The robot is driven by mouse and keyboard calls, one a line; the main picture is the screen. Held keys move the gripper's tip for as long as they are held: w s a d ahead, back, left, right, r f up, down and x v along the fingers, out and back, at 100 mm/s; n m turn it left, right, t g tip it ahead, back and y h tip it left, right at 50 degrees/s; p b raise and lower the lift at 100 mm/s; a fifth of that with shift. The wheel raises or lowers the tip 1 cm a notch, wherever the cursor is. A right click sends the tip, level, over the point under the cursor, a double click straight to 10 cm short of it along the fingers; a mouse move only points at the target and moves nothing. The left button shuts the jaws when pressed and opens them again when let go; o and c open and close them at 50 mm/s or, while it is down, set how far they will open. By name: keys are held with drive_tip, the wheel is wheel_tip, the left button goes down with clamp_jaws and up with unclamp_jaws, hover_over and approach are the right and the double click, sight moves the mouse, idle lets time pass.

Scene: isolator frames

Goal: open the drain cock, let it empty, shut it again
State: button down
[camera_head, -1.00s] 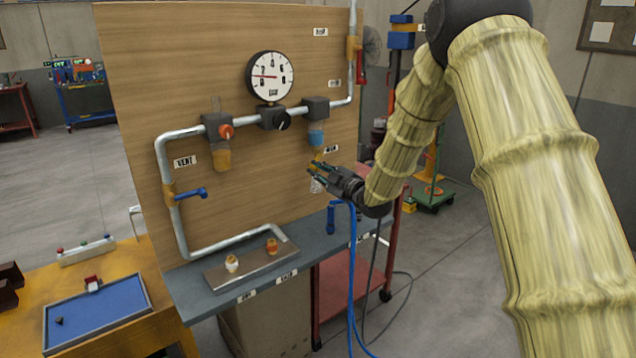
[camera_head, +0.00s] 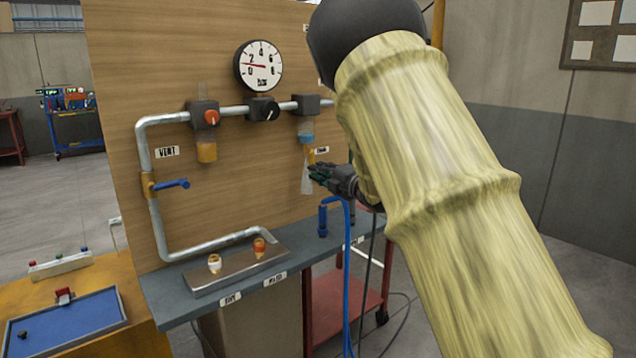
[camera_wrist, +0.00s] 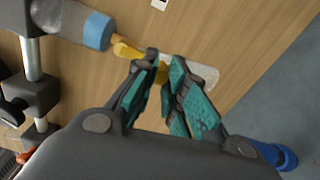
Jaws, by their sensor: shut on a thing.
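The drain cock (camera_wrist: 127,50) is a small yellow fitting under the right-hand unit on the board, which has a blue band (camera_head: 306,138). It also shows in the head view as a yellow spot (camera_head: 311,157). My gripper (camera_wrist: 161,70) has its teal-padded fingers closed on the yellow part of the cock, which shows between the fingertips. In the head view my gripper (camera_head: 316,171) is just below and right of the cock. A pale, translucent cone (camera_head: 306,182) hangs below the cock. It also shows beyond my fingers in the wrist view (camera_wrist: 204,74). The fingers hide part of the cock.
A blue hose (camera_head: 349,270) hangs below my gripper. A metal tray (camera_head: 200,280) with two small fittings lies on the shelf.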

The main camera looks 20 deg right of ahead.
drive_tip(key=shift+d+n+b, duration=0.15)
drive_tip(key=shift+n+b, duration=0.2)
drive_tip(key=shift+n, duration=0.05)
drive_tip(key=c, duration=1.4)
unclamp_jaws()
drive_tip(key=shift+d, duration=0.1)
drive_tip(key=v, duration=1.2)
